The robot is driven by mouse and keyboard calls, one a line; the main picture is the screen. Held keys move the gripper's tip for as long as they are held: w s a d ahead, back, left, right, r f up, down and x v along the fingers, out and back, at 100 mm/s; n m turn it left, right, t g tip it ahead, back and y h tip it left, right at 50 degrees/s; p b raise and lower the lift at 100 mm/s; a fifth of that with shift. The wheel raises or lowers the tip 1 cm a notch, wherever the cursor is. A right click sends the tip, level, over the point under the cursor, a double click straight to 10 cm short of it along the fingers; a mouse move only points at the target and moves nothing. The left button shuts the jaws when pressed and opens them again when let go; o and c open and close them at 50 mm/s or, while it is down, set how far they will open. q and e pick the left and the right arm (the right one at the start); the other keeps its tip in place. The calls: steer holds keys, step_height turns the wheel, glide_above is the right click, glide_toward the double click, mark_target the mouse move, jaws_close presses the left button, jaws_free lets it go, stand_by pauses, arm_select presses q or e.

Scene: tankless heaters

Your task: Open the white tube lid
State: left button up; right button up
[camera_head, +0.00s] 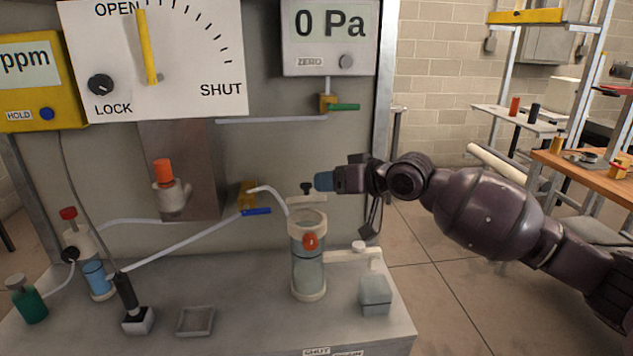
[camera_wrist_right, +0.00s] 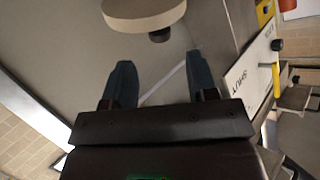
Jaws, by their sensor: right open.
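A clear tube with cream collars (camera_head: 307,275) stands on the bench and holds pale liquid. An orange knob (camera_head: 310,241) is on its front. A flat cream lid (camera_head: 309,199) with a black knob (camera_head: 306,187) shows at its top; I cannot tell for certain whether it touches the rim. In the right wrist view a cream disc (camera_wrist_right: 145,12) with a dark knob (camera_wrist_right: 160,35) lies beyond the fingertips. My right gripper (camera_head: 318,181) has blue fingers, apart and empty, just right of the black knob. It also shows in the wrist view (camera_wrist_right: 160,68). My left gripper is out of view.
A white hose (camera_head: 270,190) reaches the tube from the left. A grey block (camera_head: 375,293) stands right of the tube, and a small square tray (camera_head: 195,321) lies to the left. The panel with the OPEN/SHUT dial (camera_head: 190,60) and pressure display (camera_head: 331,25) rises behind.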

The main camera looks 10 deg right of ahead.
steer(key=v, duration=0.4)
steer(key=shift+s+d+r, duration=0.1)
steer(key=shift+s+d, duration=0.05)
steer(key=shift+s, duration=0.05)
